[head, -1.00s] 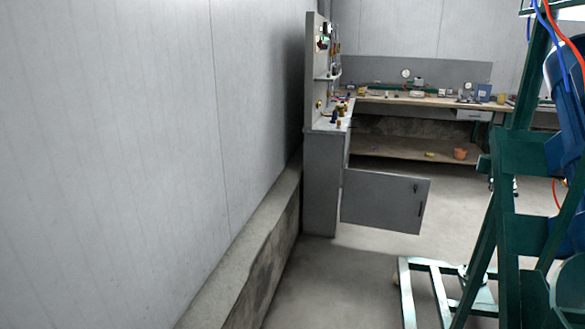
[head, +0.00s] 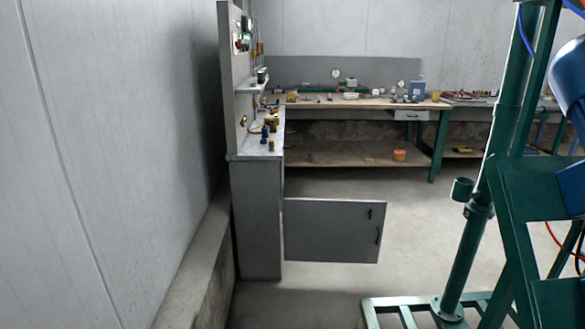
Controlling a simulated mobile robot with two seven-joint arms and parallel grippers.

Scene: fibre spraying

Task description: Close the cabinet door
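A grey cabinet (head: 257,215) stands against the left wall, with a worktop and a tall back panel above it. Its grey door (head: 325,230) stands wide open, sticking out to the right from the cabinet's side. A dark handle (head: 378,236) and a small dark latch show near the door's free edge. The inside of the cabinet is hidden from this side. Neither of my grippers is in the head view, and both are away from the door as far as this view shows.
A green metal frame (head: 520,220) with blue parts stands on the right, its base (head: 440,310) on the floor. A low concrete ledge (head: 195,270) runs along the left wall. A workbench (head: 350,103) stands at the back. Floor between door and frame is clear.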

